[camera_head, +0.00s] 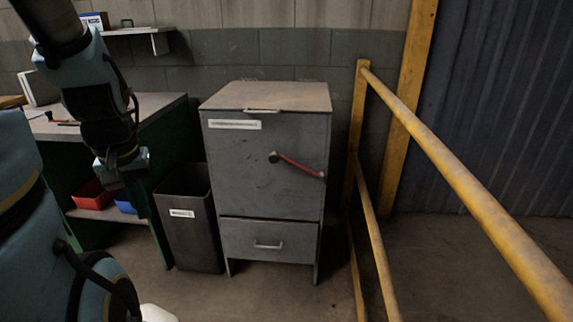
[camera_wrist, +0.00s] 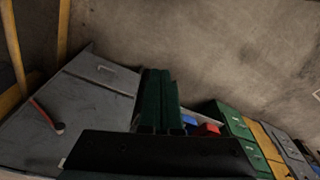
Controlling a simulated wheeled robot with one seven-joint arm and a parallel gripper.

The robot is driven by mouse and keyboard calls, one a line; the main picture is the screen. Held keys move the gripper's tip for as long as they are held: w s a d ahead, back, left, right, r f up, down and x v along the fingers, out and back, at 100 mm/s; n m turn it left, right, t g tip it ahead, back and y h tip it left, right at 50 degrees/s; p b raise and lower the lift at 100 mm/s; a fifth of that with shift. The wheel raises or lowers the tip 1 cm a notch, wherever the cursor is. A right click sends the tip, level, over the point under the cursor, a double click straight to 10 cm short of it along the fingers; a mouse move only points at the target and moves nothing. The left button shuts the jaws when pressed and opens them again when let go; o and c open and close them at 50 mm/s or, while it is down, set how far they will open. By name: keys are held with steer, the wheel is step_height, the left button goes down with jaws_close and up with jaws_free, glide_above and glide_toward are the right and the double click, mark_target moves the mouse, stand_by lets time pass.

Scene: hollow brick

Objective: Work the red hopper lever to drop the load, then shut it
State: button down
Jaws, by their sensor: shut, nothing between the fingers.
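The grey metal hopper cabinet (camera_head: 240,185) stands against the wall in the head view. Its red lever (camera_head: 300,167) is on the front panel, with a dark round end at the left, and slopes down to the right. The lever also shows at the left of the wrist view (camera_wrist: 43,112). A drawer (camera_head: 268,241) with a pale handle is closed at the cabinet's bottom. My gripper (camera_wrist: 158,72) has its dark green fingers together and empty. It is left of the cabinet in the head view, apart from the lever. Any load inside the cabinet is hidden.
A dark bin (camera_head: 188,225) stands between the cabinet and a green workbench (camera_head: 150,108). Red (camera_head: 92,194) and blue (camera_head: 125,203) trays sit on the bench's lower shelf. A yellow railing (camera_head: 455,170) runs along the right. Floor in front of the cabinet is clear.

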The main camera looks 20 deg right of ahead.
mark_target(275, 155)
steer(key=c, duration=1.6)
jaws_free()
